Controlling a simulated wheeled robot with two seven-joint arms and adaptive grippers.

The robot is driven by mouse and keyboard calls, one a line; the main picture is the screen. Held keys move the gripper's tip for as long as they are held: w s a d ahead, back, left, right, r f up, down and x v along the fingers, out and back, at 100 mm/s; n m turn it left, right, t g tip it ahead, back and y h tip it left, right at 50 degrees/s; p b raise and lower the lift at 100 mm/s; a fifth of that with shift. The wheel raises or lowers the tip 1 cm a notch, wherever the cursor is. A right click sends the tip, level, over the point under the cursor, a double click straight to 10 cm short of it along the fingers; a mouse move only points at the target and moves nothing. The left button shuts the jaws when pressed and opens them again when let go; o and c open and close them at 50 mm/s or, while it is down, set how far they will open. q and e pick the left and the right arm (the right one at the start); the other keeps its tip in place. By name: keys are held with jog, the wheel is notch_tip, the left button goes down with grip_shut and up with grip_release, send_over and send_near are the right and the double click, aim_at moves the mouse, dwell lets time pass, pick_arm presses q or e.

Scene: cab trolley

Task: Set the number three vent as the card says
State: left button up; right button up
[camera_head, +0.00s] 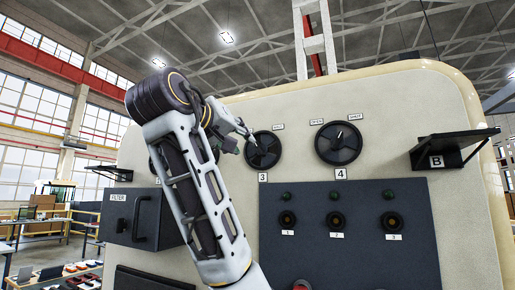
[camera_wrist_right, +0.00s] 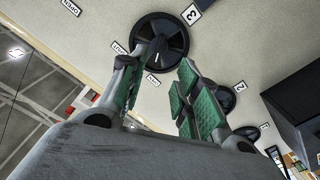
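The number three vent is a round black dial (camera_head: 263,150) on the cream panel, above its "3" tag (camera_head: 263,177). In the right wrist view, the dial (camera_wrist_right: 171,30) is at the top, beside its "3" tag (camera_wrist_right: 191,15). Two small setting labels sit at its edge; one (camera_wrist_right: 119,47) seems to read SHUT. My right gripper (camera_head: 242,131) is at the dial's upper left in the head view. Its green-padded fingers (camera_wrist_right: 163,75) are apart with nothing between them. One fingertip overlaps the dial; I cannot tell whether it touches. The pointer's setting is unclear. No readable card shows. My left gripper is out of view.
Vent four (camera_head: 339,143) is to the right, with OPEN and SHUT labels. My right arm partly hides the vents to the left. A dark filter box (camera_head: 130,216) and a shelf marked B (camera_head: 455,141) stick out. A dark panel (camera_head: 350,260) with knobs lies below.

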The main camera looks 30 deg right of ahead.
aim_at(258, 149)
jog(key=p+x, duration=0.3)
jog(key=x, duration=0.9)
jog(key=shift+w+d+p, duration=0.1)
jog(key=shift+p, duration=0.2)
jog(key=shift+c, duration=0.2)
grip_shut()
